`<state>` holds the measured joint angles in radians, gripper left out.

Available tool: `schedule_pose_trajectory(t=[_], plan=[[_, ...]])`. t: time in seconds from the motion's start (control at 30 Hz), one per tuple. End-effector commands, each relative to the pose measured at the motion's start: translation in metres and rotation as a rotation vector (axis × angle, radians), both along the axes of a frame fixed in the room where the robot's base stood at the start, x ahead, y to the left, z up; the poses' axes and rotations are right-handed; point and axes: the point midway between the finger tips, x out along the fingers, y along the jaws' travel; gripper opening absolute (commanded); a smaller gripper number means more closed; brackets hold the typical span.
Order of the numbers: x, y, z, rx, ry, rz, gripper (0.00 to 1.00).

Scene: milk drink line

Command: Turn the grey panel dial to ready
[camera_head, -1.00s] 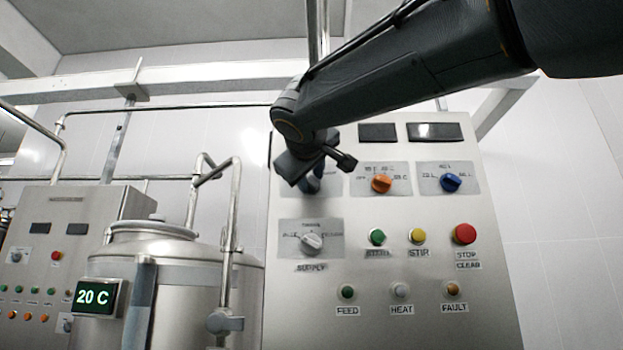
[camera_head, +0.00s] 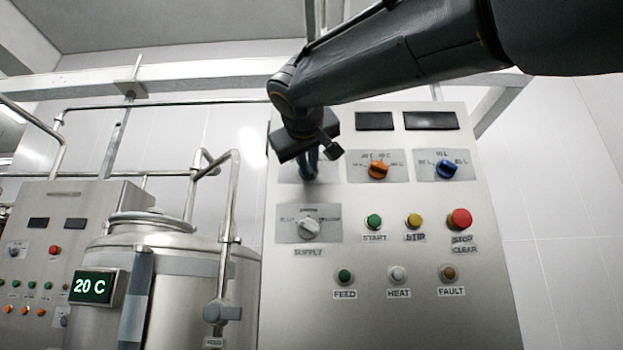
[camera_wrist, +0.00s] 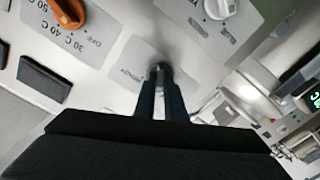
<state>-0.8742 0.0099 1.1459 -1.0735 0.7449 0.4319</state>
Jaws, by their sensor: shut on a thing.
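The grey dial (camera_wrist: 160,66) is mostly hidden between my fingertips; only a small dark grey part shows in the wrist view. Its plate (camera_wrist: 135,62) bears a label that seems to read READY. The dial's pointing direction cannot be told. My gripper (camera_wrist: 161,76) is shut on the dial, with both fingers pointing at the panel. In the head view my gripper (camera_head: 308,174) is in front of the upper-left dial plate (camera_head: 290,172), and the hand hides the dial there.
A pale supply dial (camera_head: 309,229) is below. Start (camera_head: 374,222), stir (camera_head: 413,220) and red stop (camera_head: 459,219) buttons project nearby. A steel tank (camera_head: 185,290) stands left of the panel.

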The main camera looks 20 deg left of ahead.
Motion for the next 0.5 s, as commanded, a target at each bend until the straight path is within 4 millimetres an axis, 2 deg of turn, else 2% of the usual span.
schedule_pose_trajectory(t=[0.07, 0.5], plan=[[0.0014, 0.0007, -0.0050, 0.071, 0.017, 0.000, 0.00], [0.0011, 0.0011, -0.0040, 0.478, 0.116, 0.001, 0.00]])
